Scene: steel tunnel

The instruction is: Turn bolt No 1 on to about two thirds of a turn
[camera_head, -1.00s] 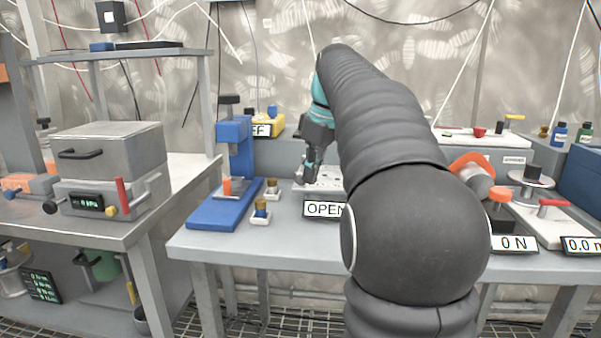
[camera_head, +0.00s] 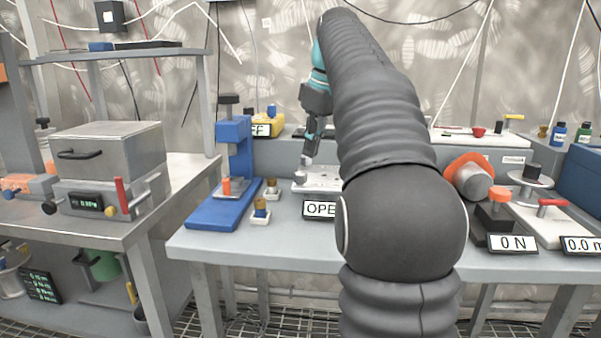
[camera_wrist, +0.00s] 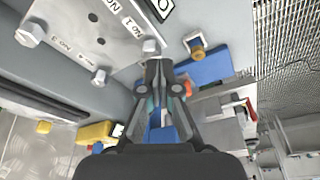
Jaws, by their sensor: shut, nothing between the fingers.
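A pale bolt plate (camera_head: 322,182) lies on the bench, partly hidden by my arm in the head view. In the wrist view the plate (camera_wrist: 88,25) carries several hex-headed bolts with printed labels. Bolt No 1 (camera_wrist: 150,46) stands at the plate's corner beside the "NO 1" label. A bolt head (camera_head: 299,176) also shows at the plate's left end in the head view. My gripper (camera_head: 307,160) points down just above that end, shut and empty. In the wrist view the gripper's tips (camera_wrist: 158,62) are close to bolt No 1, and a gap shows in the head view.
A blue press stand (camera_head: 233,165) and small brass-topped pieces (camera_head: 260,211) stand left of the plate. An "OPEN" sign (camera_head: 320,209) is at the plate's front. An orange-collared motor (camera_head: 472,180) stands to the right.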

